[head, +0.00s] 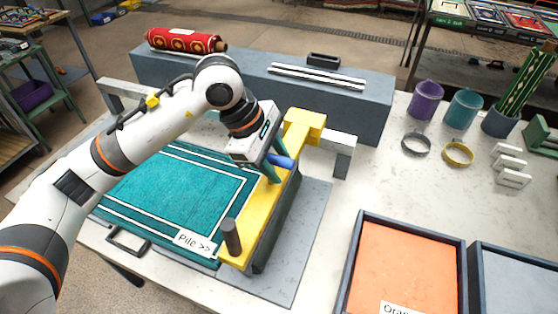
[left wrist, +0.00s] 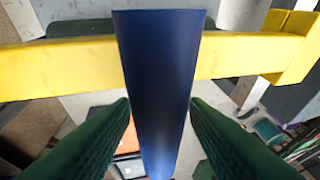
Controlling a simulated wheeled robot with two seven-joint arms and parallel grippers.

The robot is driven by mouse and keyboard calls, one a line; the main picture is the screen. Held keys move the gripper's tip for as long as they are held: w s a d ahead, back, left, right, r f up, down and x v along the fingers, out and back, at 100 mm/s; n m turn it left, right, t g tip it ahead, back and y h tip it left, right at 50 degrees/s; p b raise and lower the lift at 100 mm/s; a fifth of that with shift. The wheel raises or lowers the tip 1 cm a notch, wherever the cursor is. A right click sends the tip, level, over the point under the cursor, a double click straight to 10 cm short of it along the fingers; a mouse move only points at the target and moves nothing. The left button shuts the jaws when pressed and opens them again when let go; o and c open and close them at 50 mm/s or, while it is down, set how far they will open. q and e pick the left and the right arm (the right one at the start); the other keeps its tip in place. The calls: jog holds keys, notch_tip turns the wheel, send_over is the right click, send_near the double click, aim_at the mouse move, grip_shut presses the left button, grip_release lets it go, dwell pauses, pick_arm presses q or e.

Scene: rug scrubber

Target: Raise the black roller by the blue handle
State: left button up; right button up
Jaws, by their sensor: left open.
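The blue handle (head: 284,162) sticks out at the yellow bar (head: 246,215) of the scrubber. In the left wrist view the blue handle (left wrist: 160,85) fills the middle, between my two green fingers. My left gripper (head: 271,160) is open around the handle, with a finger on each side; contact cannot be told. The black roller (head: 272,232) shows as a dark strip low along the right side of the yellow bar, partly hidden by it. It lies by the edge of the teal rug (head: 180,195). A dark upright knob (head: 231,238) stands on the bar's near end.
A grey block (head: 350,105) stands behind the rug, with a rolled red rug (head: 185,40) on top. White end brackets flank the rug area. An orange tray (head: 405,265) lies at right front. Purple (head: 426,100) and teal (head: 463,108) mugs stand back right.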

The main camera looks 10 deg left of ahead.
pick_arm(q)
jog(key=shift+w+d+f, duration=0.1)
jog(key=shift+d+f, duration=0.15)
jog(key=shift+f, duration=0.4)
grip_shut()
jog(key=shift+w+r+p, duration=0.1)
jog(key=shift+r+p, duration=0.45)
jog(key=shift+r, duration=2)
grip_release()
